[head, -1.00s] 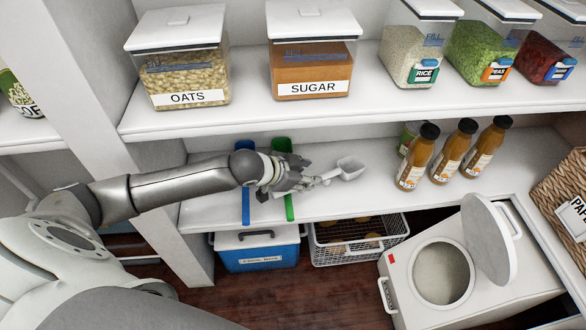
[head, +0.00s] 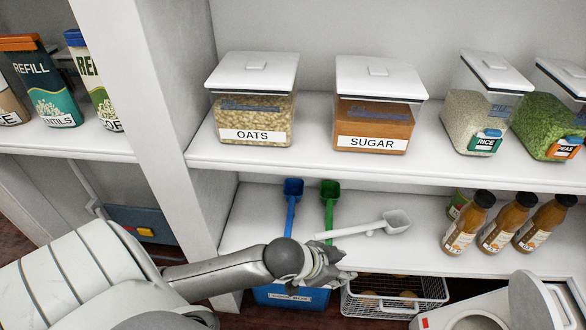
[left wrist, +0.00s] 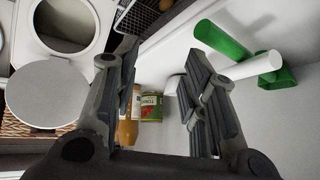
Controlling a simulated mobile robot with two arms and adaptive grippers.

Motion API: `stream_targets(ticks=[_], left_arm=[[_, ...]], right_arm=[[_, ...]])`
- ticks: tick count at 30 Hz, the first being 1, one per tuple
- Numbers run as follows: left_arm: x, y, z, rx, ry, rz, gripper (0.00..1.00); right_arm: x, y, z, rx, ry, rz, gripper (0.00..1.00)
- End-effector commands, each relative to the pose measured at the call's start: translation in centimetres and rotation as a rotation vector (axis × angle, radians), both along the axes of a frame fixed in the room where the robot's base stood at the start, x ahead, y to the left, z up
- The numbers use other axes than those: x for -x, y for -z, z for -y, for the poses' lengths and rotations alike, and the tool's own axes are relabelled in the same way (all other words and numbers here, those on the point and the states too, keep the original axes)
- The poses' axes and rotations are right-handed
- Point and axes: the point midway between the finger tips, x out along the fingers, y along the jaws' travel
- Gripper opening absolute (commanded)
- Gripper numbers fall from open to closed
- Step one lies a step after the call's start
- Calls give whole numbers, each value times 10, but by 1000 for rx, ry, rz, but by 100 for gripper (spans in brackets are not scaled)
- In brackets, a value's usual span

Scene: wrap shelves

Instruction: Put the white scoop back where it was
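The white scoop (head: 394,222) lies on the lower shelf (head: 262,216), its cup to the right and its handle pointing left. In the left wrist view its white handle (left wrist: 254,66) crosses the green scoop (left wrist: 225,42); part of it is hidden behind a finger. The green scoop (head: 329,203) and the blue scoop (head: 291,205) lie side by side to its left. My left gripper (head: 345,268) is in front of the white scoop, near the shelf's front edge, apart from it. In the left wrist view its fingers (left wrist: 160,95) are spread with nothing held between them.
Several sauce bottles (head: 511,222) and a can (head: 459,203) stand right of the scoops. Oats (head: 254,120) and sugar (head: 373,126) containers stand on the shelf above. A wire basket (head: 397,297) and a blue cooler (head: 290,297) are below.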

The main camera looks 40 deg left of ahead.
Motion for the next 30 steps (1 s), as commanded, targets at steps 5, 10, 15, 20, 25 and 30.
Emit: stream_targets(ticks=[5, 10, 15, 20, 25, 30], left_arm=[[52, 31, 0, -1, -137, -142, 39], [109, 57, -13, -30, -268, -298, 39], [143, 68, -21, -50, -336, -392, 39], [149, 70, -23, -57, -347, -410, 39], [148, 70, -23, -56, -346, -408, 39], [148, 70, -23, -55, -346, -407, 39]], right_arm=[[0, 0, 0, 0, 0, -1, 40], [0, 0, 0, 0, 0, -1, 40], [0, 0, 0, 0, 0, -1, 40], [0, 0, 0, 0, 0, -1, 40], [0, 0, 0, 0, 0, -1, 40], [0, 0, 0, 0, 0, -1, 40]])
